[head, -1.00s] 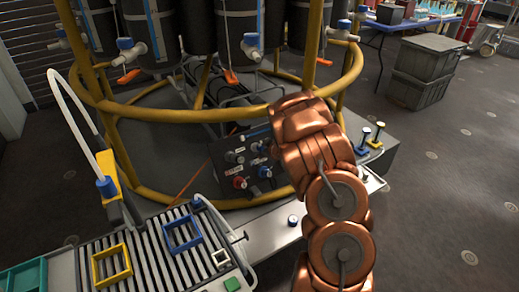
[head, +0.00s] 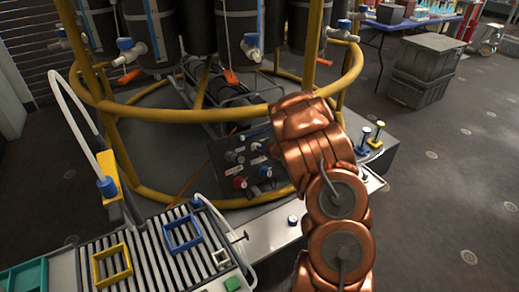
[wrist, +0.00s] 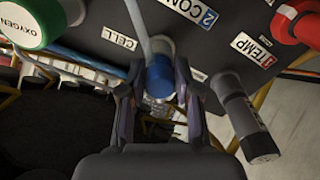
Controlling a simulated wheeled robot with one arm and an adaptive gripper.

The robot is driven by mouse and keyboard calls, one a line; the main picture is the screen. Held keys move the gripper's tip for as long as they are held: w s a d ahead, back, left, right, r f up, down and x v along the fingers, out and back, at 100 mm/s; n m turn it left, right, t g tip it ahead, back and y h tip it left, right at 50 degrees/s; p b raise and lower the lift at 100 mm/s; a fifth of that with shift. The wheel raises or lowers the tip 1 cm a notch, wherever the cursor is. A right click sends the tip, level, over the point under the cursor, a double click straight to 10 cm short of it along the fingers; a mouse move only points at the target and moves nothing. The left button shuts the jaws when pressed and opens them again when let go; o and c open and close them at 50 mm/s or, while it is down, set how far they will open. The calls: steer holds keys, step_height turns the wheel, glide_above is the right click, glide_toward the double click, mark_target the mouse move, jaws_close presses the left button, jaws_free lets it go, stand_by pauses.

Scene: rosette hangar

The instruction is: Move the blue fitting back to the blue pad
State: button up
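A blue fitting (wrist: 160,78) with a pale hose rising from it shows in the wrist view, in front of a dark panel near the CELL label. My gripper (wrist: 158,85) has one finger on each side of it. The fingers are part-way apart, with a narrow gap visible on the left; contact on the right is unclear. In the head view my arm hides the gripper and this fitting. A blue square frame (head: 183,233), which may be the blue pad, lies on the slatted tray (head: 150,250) at lower left.
The dark panel (head: 230,158) has a green-and-white OXYGEN knob (wrist: 28,22), a red connector (wrist: 298,20) and a grey cylinder (wrist: 245,118) close to my fingers. A yellow square frame (head: 112,264) lies beside the blue one. A yellow ring rail (head: 215,114) surrounds the hanging bottles.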

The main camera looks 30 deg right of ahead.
jaws_close()
steer(key=shift+s+r, duration=0.1)
steer(key=shift+r, duration=0.05)
steer(key=shift+p+v, duration=0.8)
steer(key=shift+v, duration=2.05)
